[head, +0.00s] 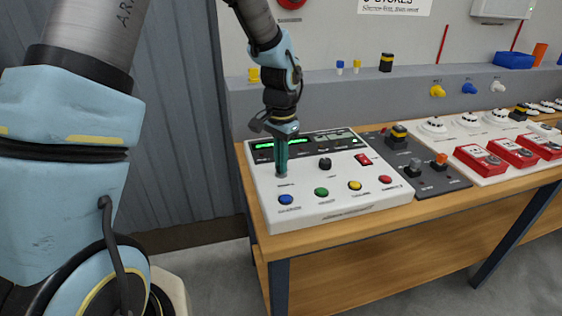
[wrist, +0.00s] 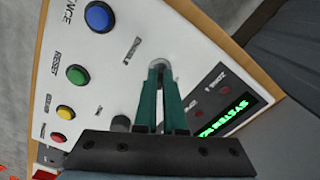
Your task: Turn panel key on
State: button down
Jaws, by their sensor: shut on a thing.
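The white control panel (head: 335,208) stands on the left end of the wooden bench. My gripper (head: 281,172) points down at the panel's left part, above the blue button (head: 286,199). In the wrist view its two teal fingers (wrist: 161,75) are close together at a round grey key switch (wrist: 160,65) set in the white face. The gripper is shut on the key there. The key itself is mostly hidden between the fingertips, so its turn angle cannot be told. A green lit display (head: 265,146) sits behind the fingers and also shows in the wrist view (wrist: 224,117).
Green (head: 321,192), yellow (head: 355,185) and red (head: 385,180) buttons line the panel's front. A dark switch plate (head: 430,182) and red boxes (head: 480,159) stand farther right.

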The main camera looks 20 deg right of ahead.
jog(key=c, duration=1)
grip_release()
notch_tip(320, 180, up, 11)
jog(key=b, duration=0.2)
jog(key=shift+f, duration=0.1)
jog(key=s+a+f+n, duration=0.1)
jog(key=a+n, duration=0.3)
jog(key=a, duration=0.6)
jog(key=s+a+f+n+t, duration=0.1)
jog(key=a+f+n, duration=0.2)
jog(key=a, duration=0.7)
jog(key=s+a+f+n, duration=0.2)
jog(key=a+n, duration=0.3)
jog(key=a, duration=0.5)
jog(key=shift+a+t, duration=0.3)
